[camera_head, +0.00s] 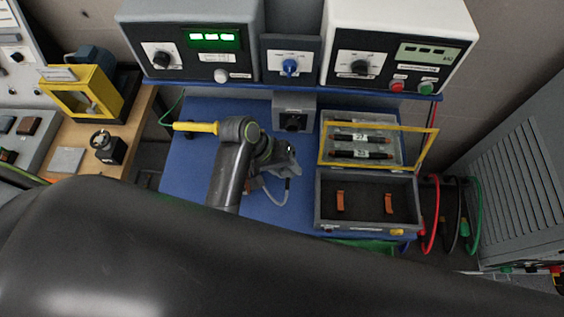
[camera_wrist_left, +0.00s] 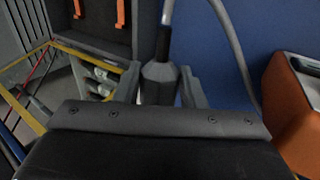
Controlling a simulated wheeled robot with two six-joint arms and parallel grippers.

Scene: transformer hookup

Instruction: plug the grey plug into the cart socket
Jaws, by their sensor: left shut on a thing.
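The grey plug (camera_wrist_left: 160,82) is held between the two fingers of my left gripper (camera_wrist_left: 160,90) in the left wrist view, with its grey cable (camera_wrist_left: 167,15) leading away from its back end. In the head view my left gripper (camera_head: 284,160) is above the blue cart top (camera_head: 190,175), and the cable (camera_head: 284,193) loops below it; the plug is mostly hidden there. A small grey box with a dark round socket (camera_head: 293,122) stands at the back of the cart, just beyond the gripper and apart from it. My right gripper is not in view.
An open case (camera_head: 324,205) with a yellow-framed lid (camera_head: 428,150) stands right of the gripper. A yellow handle (camera_head: 195,127) is at the left. Instrument boxes (camera_head: 400,25) stand on a shelf behind. An orange block (camera_wrist_left: 292,105) is close at the right in the wrist view.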

